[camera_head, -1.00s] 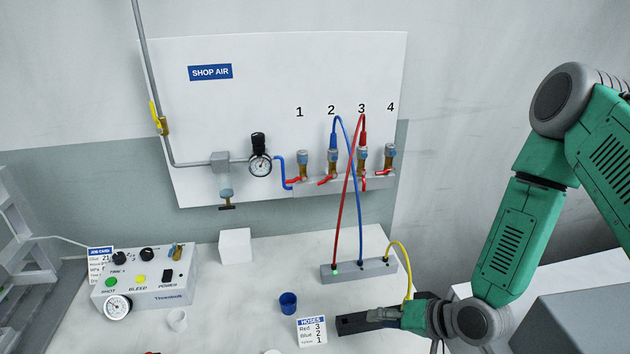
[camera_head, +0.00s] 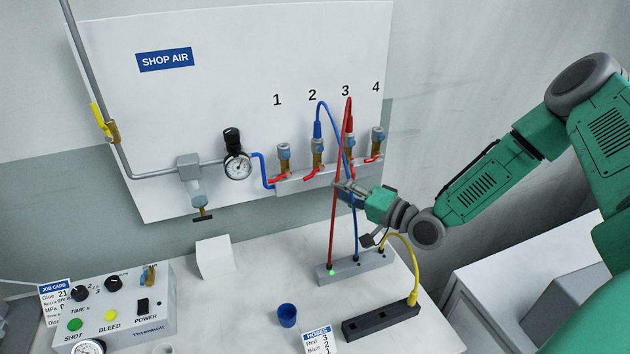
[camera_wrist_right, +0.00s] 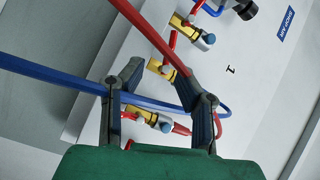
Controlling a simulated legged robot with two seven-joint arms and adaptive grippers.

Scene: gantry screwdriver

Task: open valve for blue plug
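The blue plug (camera_head: 317,130) sits upright on top of valve 2, with its blue hose arching right and down to the grey block. Valve 2's red lever (camera_head: 312,174) slants down to the left. The red plug (camera_head: 349,125) is on valve 3, whose lever is partly hidden behind the hoses. My right gripper (camera_head: 345,188) is in front of the manifold, below valves 2 and 3, by the red and blue hoses. In the right wrist view its fingers (camera_wrist_right: 163,95) are spread, with both hoses crossing close to them and valves beyond. My left gripper is out of view.
The grey block (camera_head: 340,268) holds the lower hose ends, with a green light lit. A yellow hose (camera_head: 413,262) runs to a black block (camera_head: 380,322). A blue cup (camera_head: 287,315) and control box (camera_head: 125,310) stand on the table. A pressure gauge (camera_head: 238,166) is left of valve 1.

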